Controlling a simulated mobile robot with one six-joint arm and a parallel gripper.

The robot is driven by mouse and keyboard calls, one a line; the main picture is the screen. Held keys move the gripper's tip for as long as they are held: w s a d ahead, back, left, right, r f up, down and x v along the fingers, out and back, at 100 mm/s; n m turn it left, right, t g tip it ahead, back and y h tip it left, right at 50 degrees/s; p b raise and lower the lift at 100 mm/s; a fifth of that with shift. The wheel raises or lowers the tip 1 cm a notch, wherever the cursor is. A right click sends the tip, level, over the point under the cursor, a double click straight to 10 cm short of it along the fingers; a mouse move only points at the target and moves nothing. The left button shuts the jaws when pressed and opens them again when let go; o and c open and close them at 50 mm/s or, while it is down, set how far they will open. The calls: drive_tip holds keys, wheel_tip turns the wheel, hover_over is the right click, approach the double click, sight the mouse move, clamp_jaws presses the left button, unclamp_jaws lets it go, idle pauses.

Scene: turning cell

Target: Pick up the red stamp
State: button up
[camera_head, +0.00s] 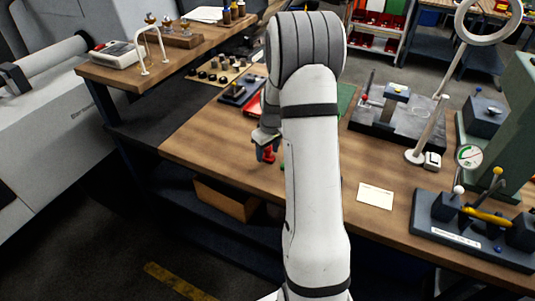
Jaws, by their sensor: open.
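A small red object, apparently the red stamp (268,155), is on the wooden workbench (212,140) near its front edge, just left of my white arm. My gripper (264,146) is at the red stamp from above and partly covers it. The jaws are open, but the view is too small to tell whether the fingers are around the stamp or touching it. A sliver of something green shows right beside my arm, mostly hidden by it.
A white card (375,196) lies right of my arm. A dark fixture with a yellow handle (487,216) stands at the right front. A raised shelf (165,62) is at left.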

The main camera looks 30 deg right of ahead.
drive_tip(key=shift+c, duration=0.5)
drive_tip(key=c, duration=1)
drive_tip(key=shift+o, duration=0.2)
